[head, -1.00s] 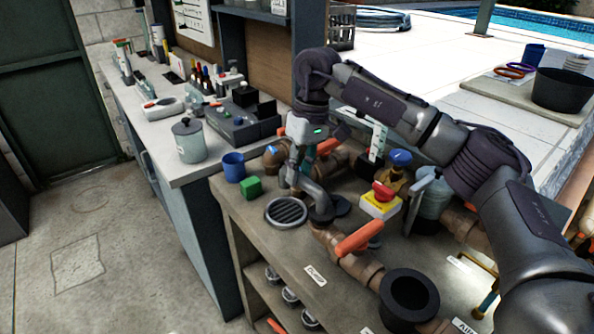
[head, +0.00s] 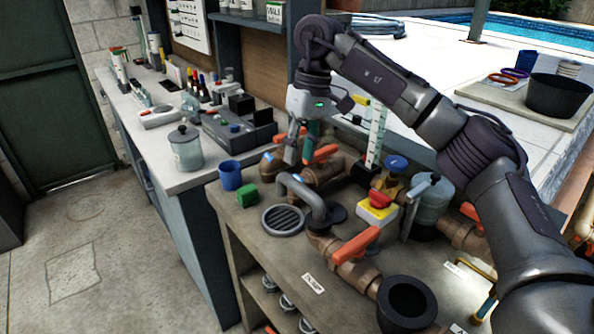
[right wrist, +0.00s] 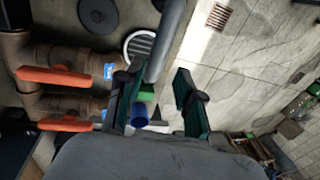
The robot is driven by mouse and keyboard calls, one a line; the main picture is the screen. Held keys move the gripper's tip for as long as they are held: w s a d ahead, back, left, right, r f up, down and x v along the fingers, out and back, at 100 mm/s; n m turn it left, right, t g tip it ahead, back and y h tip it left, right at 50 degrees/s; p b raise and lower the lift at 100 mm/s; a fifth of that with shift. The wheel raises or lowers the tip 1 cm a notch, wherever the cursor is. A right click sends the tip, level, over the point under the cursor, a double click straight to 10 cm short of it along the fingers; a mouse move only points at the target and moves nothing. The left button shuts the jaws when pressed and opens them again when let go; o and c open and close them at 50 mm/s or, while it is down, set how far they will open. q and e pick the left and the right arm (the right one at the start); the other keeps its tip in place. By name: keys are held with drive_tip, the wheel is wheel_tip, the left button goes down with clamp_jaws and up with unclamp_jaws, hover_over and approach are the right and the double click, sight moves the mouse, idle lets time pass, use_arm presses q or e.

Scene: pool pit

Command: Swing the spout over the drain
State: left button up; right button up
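The spout (head: 312,192) is a grey bent pipe rising from a dark round base on the bench. Its free end points left, and in the head view it shows above the round slotted drain (head: 283,219). My right gripper (head: 298,152) is just behind and above the spout's end. In the right wrist view the spout (right wrist: 160,48) passes in front of the drain (right wrist: 139,46). There my right gripper (right wrist: 158,92) has its fingers apart, with the spout's end near the left finger. I cannot tell whether they touch. My left gripper is out of view.
A green block (head: 246,195) and blue cup (head: 230,175) stand left of the drain. Brown pipes with orange handles (head: 355,245) run close by. A red button on a yellow box (head: 378,208) and a black pot (head: 407,305) stand to the right.

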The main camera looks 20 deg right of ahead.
drive_tip(key=r, duration=0.2)
drive_tip(key=d+r, duration=0.1)
drive_tip(key=r, duration=0.2)
drive_tip(key=shift+w+r, duration=0.15)
drive_tip(key=shift+r, duration=0.1)
